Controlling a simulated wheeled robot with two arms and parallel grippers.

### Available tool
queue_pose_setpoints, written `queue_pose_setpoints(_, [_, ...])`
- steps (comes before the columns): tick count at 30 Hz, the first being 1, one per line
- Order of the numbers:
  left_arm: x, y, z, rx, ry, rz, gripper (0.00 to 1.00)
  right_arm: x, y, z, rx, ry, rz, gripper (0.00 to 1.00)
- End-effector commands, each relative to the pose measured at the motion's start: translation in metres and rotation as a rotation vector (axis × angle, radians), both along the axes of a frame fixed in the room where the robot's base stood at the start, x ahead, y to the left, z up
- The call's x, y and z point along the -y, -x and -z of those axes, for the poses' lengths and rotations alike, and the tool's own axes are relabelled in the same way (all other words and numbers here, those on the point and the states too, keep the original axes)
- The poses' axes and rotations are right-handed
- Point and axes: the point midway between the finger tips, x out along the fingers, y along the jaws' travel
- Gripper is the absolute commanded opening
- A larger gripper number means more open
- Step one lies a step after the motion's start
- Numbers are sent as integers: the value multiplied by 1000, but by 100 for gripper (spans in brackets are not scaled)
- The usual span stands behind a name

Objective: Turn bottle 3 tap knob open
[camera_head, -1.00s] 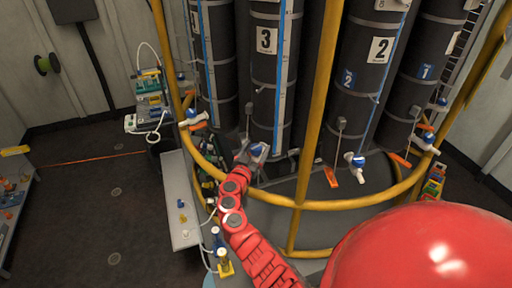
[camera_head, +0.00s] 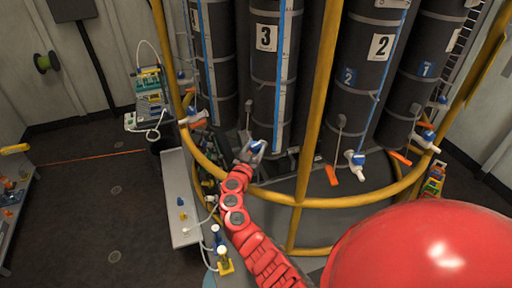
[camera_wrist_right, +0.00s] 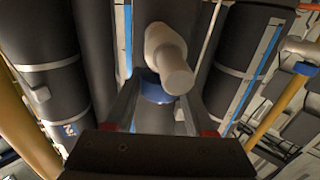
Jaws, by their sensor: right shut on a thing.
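Bottle 3 (camera_head: 266,75) is a tall dark cylinder with a white "3" label, at the centre back in the head view. Its tap has a blue knob (camera_head: 256,146) low on the bottle's front. My right gripper (camera_head: 249,152), on the red arm, is at this knob. In the right wrist view the fingers stand on both sides of the blue knob (camera_wrist_right: 155,90) and are shut on it. The pale tap spout (camera_wrist_right: 170,58) sticks out above the knob there. The fingers partly hide the knob. My left gripper is in neither view.
A yellow rail (camera_head: 274,198) curves in front of the bottles, with a yellow post (camera_head: 317,95) to the right of bottle 3. Bottle 2 (camera_head: 370,75) has its own blue-and-white tap (camera_head: 355,160). A grey bench (camera_head: 178,198) stands left of my arm.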

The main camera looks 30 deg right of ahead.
Motion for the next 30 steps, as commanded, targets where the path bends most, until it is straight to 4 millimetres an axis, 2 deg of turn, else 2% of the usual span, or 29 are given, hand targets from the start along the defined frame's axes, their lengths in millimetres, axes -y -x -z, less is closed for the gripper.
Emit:
queue_pose_setpoints(12, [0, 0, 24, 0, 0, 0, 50, 2, 2, 1, 2, 3, -239, 0])
queue_pose_setpoints(21, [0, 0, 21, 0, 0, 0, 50, 2, 1, -1, 0, 1, -417, 0])
queue_pose_setpoints(30, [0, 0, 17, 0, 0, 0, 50, 0, 0, 0, 0, 0, -499, 0])
